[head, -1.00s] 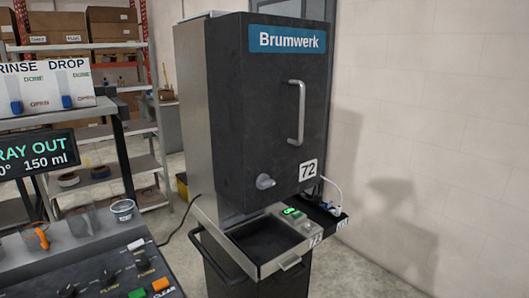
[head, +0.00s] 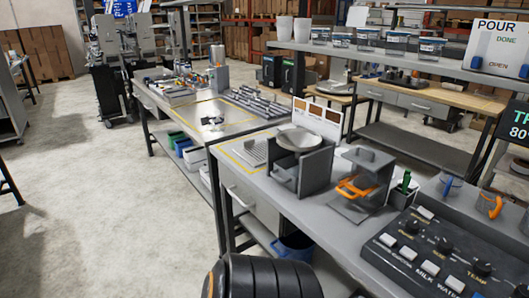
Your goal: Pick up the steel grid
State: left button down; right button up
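A flat light grey slab that looks slatted (head: 252,152) lies on the near grey bench, inside a yellow outline, left of a dark grey box-like stand. It may be the steel grid, but it is too small in the head view to be certain. The stand (head: 303,165) has a pale round dish (head: 299,139) on top. Neither of my grippers shows in the head view.
Right of the stand are a grey unit with an orange handle (head: 356,188) and a black control panel (head: 440,255). A blue bin (head: 293,248) sits below the bench. Another bench (head: 205,112) stands behind. The floor at left (head: 100,210) is open.

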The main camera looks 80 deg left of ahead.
aim_at(255, 154)
jog(key=u, duration=2.75)
jog(key=z, duration=0.2)
jog(key=i+j+z, duration=0.35)
jog(key=j+z, duration=0.15)
jog(key=j, duration=0.2)
jog(key=i+j+z, duration=0.1)
jog(key=j+z, duration=0.2)
jog(key=i+j, duration=0.15)
jog(key=j, duration=0.45)
jog(key=i+j+z, duration=0.1)
jog(key=j, duration=0.45)
jog(key=i+j, duration=0.15)
jog(key=j, duration=0.45)
jog(key=i+j+z, duration=0.15)
jog(key=j, duration=1)
jog(key=i+z, duration=0.05)
